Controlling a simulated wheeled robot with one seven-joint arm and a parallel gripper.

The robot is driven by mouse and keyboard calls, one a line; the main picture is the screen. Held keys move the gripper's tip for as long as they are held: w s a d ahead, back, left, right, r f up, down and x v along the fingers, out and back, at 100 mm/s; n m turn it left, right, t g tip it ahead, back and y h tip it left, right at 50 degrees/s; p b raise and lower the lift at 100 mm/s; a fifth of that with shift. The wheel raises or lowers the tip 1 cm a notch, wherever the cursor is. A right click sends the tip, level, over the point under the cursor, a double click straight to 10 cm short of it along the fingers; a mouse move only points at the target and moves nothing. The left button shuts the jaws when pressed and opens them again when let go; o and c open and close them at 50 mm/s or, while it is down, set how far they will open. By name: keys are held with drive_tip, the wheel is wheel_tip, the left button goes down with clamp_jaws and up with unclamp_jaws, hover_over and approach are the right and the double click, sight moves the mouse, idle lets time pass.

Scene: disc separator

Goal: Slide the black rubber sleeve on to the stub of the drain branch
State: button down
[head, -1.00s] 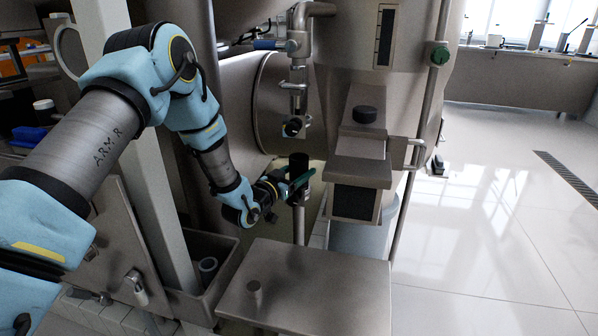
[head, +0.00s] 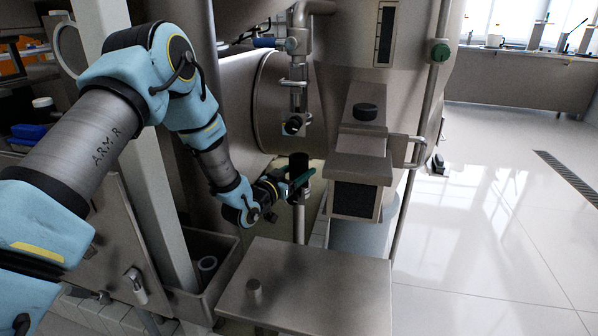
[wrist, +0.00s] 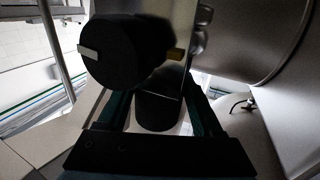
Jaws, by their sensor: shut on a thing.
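My gripper (head: 301,183) is shut on the black rubber sleeve (head: 298,164), low beside the separator. The sleeve is upright and shows as a short dark cylinder above the green fingers. In the wrist view a black cylinder (wrist: 155,112) shows between the two fingers. A thin upright metal post (head: 299,225) is in line below the sleeve; I cannot tell whether they touch. Above the sleeve, with a visible gap, hangs a metal pipe (head: 298,75) with a dark round end (head: 293,126). I cannot tell for sure which part is the drain branch's stub.
A large black round part (wrist: 108,50) with pale and yellow marks is close in the wrist view. A metal box with a dark front (head: 355,200) stands just right of my gripper. A flat metal cover (head: 310,285) is in front. Clear floor (head: 490,260) is at right.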

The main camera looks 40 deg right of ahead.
drive_tip(key=shift+f, duration=0.2)
drive_tip(key=shift+f+b, duration=0.75)
drive_tip(key=shift+f, duration=0.1)
unclamp_jaws()
drive_tip(key=s+a, duration=0.3)
drive_tip(key=a, duration=1.2)
drive_tip(key=shift+a, duration=0.25)
